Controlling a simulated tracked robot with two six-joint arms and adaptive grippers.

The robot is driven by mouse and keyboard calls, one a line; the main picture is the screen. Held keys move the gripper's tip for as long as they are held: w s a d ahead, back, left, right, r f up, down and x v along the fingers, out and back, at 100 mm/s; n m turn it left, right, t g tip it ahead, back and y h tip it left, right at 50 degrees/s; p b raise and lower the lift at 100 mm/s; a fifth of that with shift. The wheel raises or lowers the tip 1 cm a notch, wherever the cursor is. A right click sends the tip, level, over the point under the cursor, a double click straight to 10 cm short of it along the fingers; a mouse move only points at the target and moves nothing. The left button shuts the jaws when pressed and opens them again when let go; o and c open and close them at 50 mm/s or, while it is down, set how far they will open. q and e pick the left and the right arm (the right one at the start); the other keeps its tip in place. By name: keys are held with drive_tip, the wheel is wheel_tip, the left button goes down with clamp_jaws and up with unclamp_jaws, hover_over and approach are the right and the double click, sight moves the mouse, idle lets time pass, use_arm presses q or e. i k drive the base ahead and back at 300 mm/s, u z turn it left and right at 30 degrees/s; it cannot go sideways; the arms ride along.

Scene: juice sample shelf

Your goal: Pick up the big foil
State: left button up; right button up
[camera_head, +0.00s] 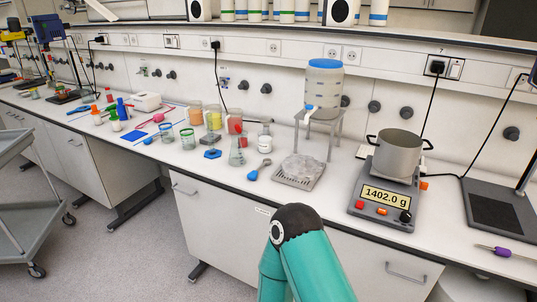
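A crumpled, shiny, whitish-clear heap (302,166) lies on a grey slotted tray (283,182) on the bench, below the stand of the water tank. It may be the big foil, but I cannot tell for certain whether it is foil. No other clear foil sheet shows. A teal link of one of my arms, with a dark joint, rises from the bottom middle, in front of the bench. Neither of my grippers is in view.
A pot (397,155) stands on a scale (385,196) reading 1402.0 g, right of the tray. A water tank (324,85) is on a stand (319,123) behind it. A blue scoop (258,170), a flask (237,152) and jars stand left. A cart (30,190) is at far left.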

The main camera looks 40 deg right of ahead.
sight(300, 167)
drive_tip(key=z, duration=0.35)
drive_tip(key=i, duration=1.35)
drive_tip(key=z, duration=0.75)
drive_tip(key=k, duration=0.65)
drive_tip(key=z, duration=0.25)
drive_tip(key=i, duration=0.7)
drive_tip(key=u, duration=0.05)
